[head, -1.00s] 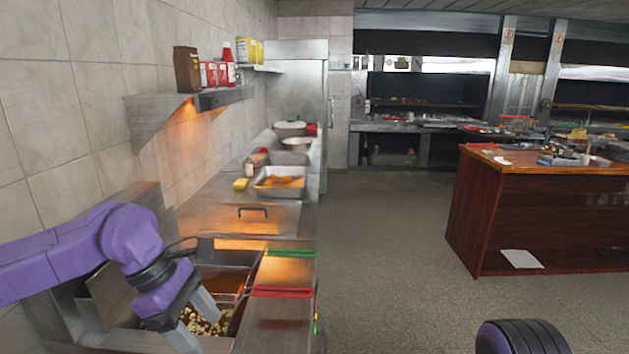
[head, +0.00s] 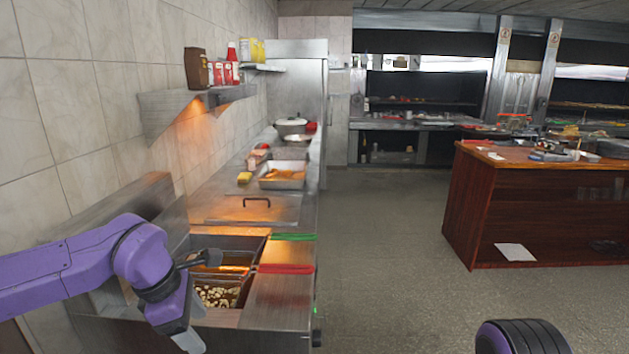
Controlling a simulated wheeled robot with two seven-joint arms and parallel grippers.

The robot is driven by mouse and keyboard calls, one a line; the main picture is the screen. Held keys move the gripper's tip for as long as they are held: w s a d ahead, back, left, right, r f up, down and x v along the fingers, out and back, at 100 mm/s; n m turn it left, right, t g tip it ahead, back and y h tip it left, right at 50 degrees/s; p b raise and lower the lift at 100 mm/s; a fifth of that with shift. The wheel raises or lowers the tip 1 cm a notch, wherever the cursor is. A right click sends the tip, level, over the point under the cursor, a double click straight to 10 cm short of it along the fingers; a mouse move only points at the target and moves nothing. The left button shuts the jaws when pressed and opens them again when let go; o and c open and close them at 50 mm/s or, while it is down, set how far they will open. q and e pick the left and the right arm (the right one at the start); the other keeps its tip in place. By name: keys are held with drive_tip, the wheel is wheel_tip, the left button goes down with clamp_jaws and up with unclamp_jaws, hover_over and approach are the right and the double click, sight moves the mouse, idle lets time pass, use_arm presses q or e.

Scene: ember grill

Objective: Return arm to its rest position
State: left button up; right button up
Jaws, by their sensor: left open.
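My left arm comes in from the left of the head view, bent at a purple wrist. My left gripper (head: 193,328) points down at the near left corner of the fryer counter, its grey fingers apart. I see nothing between the fingers. They are left of and in front of the fryer well (head: 218,294), which holds pale pieces. Of my right arm only a dark, round part with a purple face shows at the bottom right; my right gripper is out of view.
Red (head: 286,268) and green (head: 293,237) handles lie on the counter's right side. Behind them are a metal lid (head: 240,209) and a tray (head: 283,176) of orange food. A wall shelf (head: 190,108) hangs above. A wooden counter (head: 560,206) stands at right; the floor between is clear.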

use_arm(q)
drive_tip(key=s+a+f+m+t+y, duration=0.1)
drive_tip(key=a+f+t+y, duration=0.15)
drive_tip(key=f, duration=0.75)
drive_tip(key=s+a+f+m+t+y, duration=0.15)
drive_tip(key=f+y, duration=0.25)
drive_tip(key=f, duration=0.7)
drive_tip(key=s+a+f+m+g, duration=0.1)
drive_tip(key=s+f+m, duration=0.5)
drive_tip(key=s, duration=0.6)
drive_tip(key=s+a+f+m+g, duration=0.1)
drive_tip(key=s+a+f+m, duration=0.3)
drive_tip(key=s+f, duration=0.6)
drive_tip(key=s+m, duration=0.1)
drive_tip(key=s, duration=0.2)
drive_tip(key=shift+m+g+h, duration=0.35)
drive_tip(key=shift+g, duration=0.05)
